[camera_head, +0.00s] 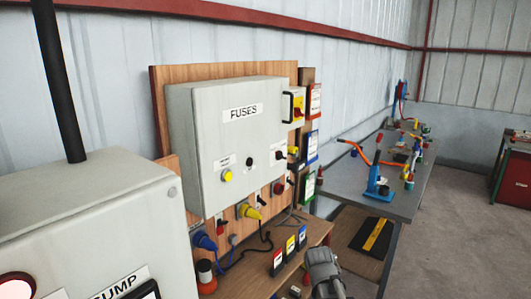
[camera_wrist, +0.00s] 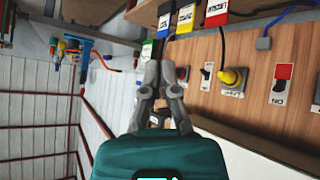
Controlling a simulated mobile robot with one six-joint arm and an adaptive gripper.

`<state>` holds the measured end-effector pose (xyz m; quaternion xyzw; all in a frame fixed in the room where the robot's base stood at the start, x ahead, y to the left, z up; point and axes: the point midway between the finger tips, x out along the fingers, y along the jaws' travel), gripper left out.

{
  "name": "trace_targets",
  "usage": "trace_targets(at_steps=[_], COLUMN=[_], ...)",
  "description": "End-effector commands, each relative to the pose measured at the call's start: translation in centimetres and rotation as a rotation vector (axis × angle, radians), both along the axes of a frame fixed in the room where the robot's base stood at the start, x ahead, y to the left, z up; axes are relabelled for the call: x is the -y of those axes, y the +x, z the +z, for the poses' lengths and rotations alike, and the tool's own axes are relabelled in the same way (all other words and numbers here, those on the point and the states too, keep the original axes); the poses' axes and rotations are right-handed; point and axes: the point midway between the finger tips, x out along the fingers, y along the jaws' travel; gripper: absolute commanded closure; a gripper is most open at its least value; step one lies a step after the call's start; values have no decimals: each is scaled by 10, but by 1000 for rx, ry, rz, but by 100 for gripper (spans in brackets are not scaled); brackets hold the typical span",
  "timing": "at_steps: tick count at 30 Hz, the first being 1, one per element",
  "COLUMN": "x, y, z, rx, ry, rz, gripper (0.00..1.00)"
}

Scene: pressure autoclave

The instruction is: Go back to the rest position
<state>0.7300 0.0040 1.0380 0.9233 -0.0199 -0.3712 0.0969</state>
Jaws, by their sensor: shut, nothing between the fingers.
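My gripper (camera_wrist: 160,66) shows in the wrist view, with its two grey fingers drawn together and nothing held between them. Its teal body fills the bottom of that view. In the head view a grey part, probably of my arm, shows at the bottom, in front of the wooden bench (camera_head: 262,267); the fingers cannot be made out there. The grey fuse box (camera_head: 213,150) labelled FUSES is mounted on a wooden board (camera_head: 160,115). A yellow plug (camera_head: 249,211) and a blue plug (camera_head: 204,241) are below the box.
A grey pump box (camera_head: 90,215) stands at the left front. Red, yellow and blue labelled blocks (camera_head: 290,246) stand on the bench. A metal table (camera_head: 340,180) with orange and blue tools (camera_head: 377,180) is further back. Open floor (camera_head: 455,240) lies at the right.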

Motion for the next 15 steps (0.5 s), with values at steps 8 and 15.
trace_targets(at_steps=[8,15], x=[9,8], y=[-79,-149], z=[-39,-56], rx=[-342,-623], ry=[71,132], rz=[-70,-103], gripper=[100,100])
